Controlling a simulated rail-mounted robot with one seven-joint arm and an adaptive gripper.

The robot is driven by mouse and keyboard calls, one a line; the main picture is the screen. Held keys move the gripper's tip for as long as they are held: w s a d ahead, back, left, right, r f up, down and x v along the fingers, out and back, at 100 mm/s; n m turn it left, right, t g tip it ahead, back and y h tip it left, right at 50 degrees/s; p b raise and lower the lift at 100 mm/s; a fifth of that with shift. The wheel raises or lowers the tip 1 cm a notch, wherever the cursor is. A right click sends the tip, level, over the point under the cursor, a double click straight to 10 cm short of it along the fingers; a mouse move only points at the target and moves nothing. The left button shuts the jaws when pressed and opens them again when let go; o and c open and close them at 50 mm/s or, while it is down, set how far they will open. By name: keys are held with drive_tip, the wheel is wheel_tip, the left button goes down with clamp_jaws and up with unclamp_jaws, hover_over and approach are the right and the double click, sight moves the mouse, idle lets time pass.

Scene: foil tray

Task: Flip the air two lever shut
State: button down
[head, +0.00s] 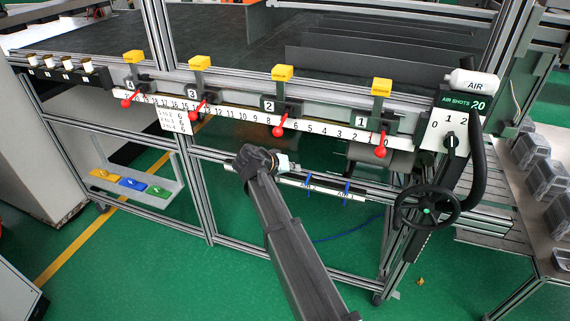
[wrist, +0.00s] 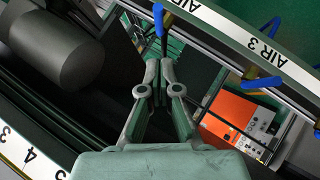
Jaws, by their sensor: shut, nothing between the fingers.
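The air rail (head: 330,189) runs below the numbered table edge, with small blue levers on it. One blue lever (head: 308,184) stands across the rail just right of my gripper (head: 291,166), and another blue lever (head: 346,190) is farther right, by the AIR 1 label. In the wrist view, a blue lever (wrist: 159,20) sits at the top beside a label cut off by the frame; it appears to be the air two lever. My gripper (wrist: 159,66) is shut and empty, its fingertips just below that lever in the picture. Whether they touch cannot be told.
In the wrist view, the AIR 3 lever (wrist: 262,81) is to the right, near an orange box (wrist: 235,115). In the head view, several red-knobbed levers (head: 278,131) hang above my gripper. A black handwheel (head: 427,208) is at the right.

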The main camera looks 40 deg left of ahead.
sight(308, 179)
drive_tip(key=shift+w+d+f+p, duration=0.2)
drive_tip(key=shift+d+f, duration=0.15)
drive_tip(key=shift+f, duration=0.25)
drive_tip(key=shift+w+d+f+p, duration=0.25)
drive_tip(key=shift+d+f, duration=0.1)
drive_tip(key=shift+f, duration=0.3)
drive_tip(key=shift+w+d+f+p, duration=0.2)
drive_tip(key=shift+d+f, duration=0.15)
drive_tip(key=shift+f, duration=0.25)
drive_tip(key=shift+s, duration=0.1)
